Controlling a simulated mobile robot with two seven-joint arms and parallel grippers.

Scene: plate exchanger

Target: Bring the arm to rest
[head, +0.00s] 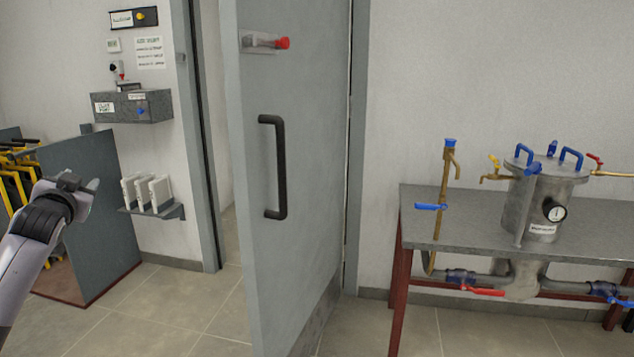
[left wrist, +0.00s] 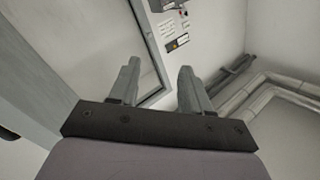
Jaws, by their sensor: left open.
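My left arm comes in from the left edge of the head view. Its gripper (head: 78,184) is raised in front of the dark grey panel, left of the door. In the left wrist view the two fingers of my left gripper (left wrist: 157,85) stand apart with nothing between them. The gripper is open and empty, and touches nothing that I can see. My right gripper is in neither view.
A grey door (head: 300,180) with a black handle (head: 273,167) stands ajar in mid-view. A wall box (head: 132,107) and a small shelf (head: 152,210) are left of it. A bench (head: 425,222) with a metal vessel (head: 540,200) stands right. Tiled floor lies clear before the panel (head: 90,200).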

